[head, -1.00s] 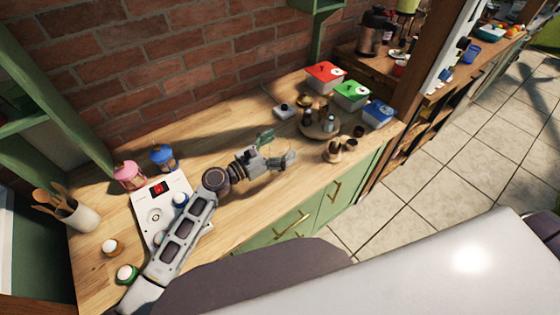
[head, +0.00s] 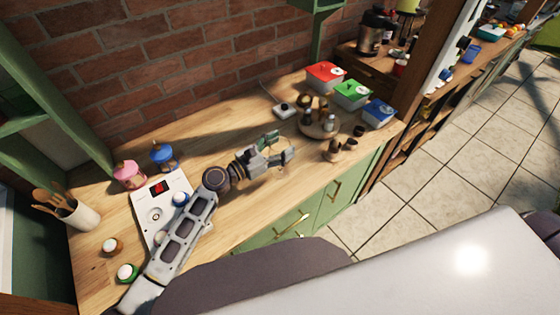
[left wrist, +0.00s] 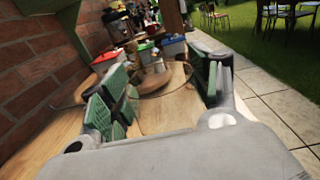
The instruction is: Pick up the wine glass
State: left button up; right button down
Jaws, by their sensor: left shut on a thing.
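The wine glass is clear and hard to make out. In the left wrist view its thin round rim (left wrist: 160,95) shows between the green-padded fingers. In the head view only a faint trace of it shows at the fingers, and its stem and foot cannot be made out. My left gripper (head: 281,146) is over the wooden counter, left of the round tray. It is shut on the glass, with a finger on each side (left wrist: 160,90). Whether the glass is clear of the counter cannot be told. My right gripper is not in view.
A round wooden tray (head: 313,132) with several small jars stands just beyond the gripper. Small brown cups (head: 333,150) are near it. Red (head: 325,75), green (head: 353,94) and blue (head: 378,113) lidded boxes stand behind. A white panel (head: 150,209) lies under my arm.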

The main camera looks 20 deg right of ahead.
pick_arm(q)
jog(key=shift+r, duration=0.15)
notch_tip(320, 180, up, 10)
jog(key=p, duration=0.2)
dwell(0.6)
dwell(0.5)
